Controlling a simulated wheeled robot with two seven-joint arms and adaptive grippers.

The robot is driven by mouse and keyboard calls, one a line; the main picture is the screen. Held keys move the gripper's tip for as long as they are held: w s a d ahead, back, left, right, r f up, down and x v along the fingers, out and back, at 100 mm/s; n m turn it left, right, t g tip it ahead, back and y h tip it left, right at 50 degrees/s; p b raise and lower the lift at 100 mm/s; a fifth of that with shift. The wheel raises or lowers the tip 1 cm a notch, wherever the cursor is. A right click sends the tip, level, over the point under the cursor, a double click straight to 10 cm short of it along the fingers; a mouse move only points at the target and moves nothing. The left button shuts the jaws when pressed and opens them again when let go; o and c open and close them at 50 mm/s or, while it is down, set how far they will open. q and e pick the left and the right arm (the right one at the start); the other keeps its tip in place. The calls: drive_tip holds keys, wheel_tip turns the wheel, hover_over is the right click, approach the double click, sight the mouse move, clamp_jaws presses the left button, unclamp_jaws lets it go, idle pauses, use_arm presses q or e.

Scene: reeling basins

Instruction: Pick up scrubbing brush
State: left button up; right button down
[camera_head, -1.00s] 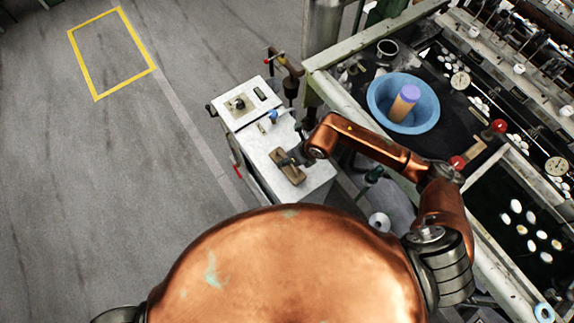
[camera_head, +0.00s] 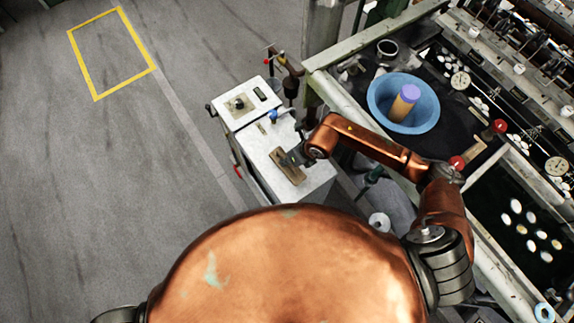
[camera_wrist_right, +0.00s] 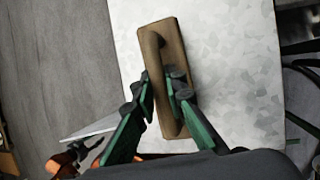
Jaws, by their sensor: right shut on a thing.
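The scrubbing brush (camera_head: 287,166) is a brown wooden block with a raised handle, over the pale metal top of a small cabinet (camera_head: 312,181). In the right wrist view the brush (camera_wrist_right: 172,52) lies lengthwise away from me, with the cabinet top (camera_wrist_right: 232,80) behind it. My right gripper (camera_head: 288,160) is at the brush, and its green fingers (camera_wrist_right: 160,92) are closed on the handle from both sides. I cannot tell whether the brush is clear of the surface. The bristles are hidden. My left gripper is not in view.
A control box (camera_head: 238,103) with a knob and a small blue item (camera_head: 273,116) sit at the cabinet's far end. Open floor lies to the left.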

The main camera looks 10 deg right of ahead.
drive_tip(key=shift+r, duration=0.15)
drive_tip(key=shift+w+r, duration=0.1)
drive_tip(key=shift+r, duration=0.5)
drive_tip(key=s+a+r+p, duration=0.3)
drive_tip(key=s+a+r, duration=0.6)
drive_tip(key=s+r, duration=0.2)
drive_tip(key=shift+r, duration=0.3)
drive_tip(key=c, duration=2.6)
unclamp_jaws()
clamp_jaws()
drive_tip(key=shift+d+f, duration=0.1)
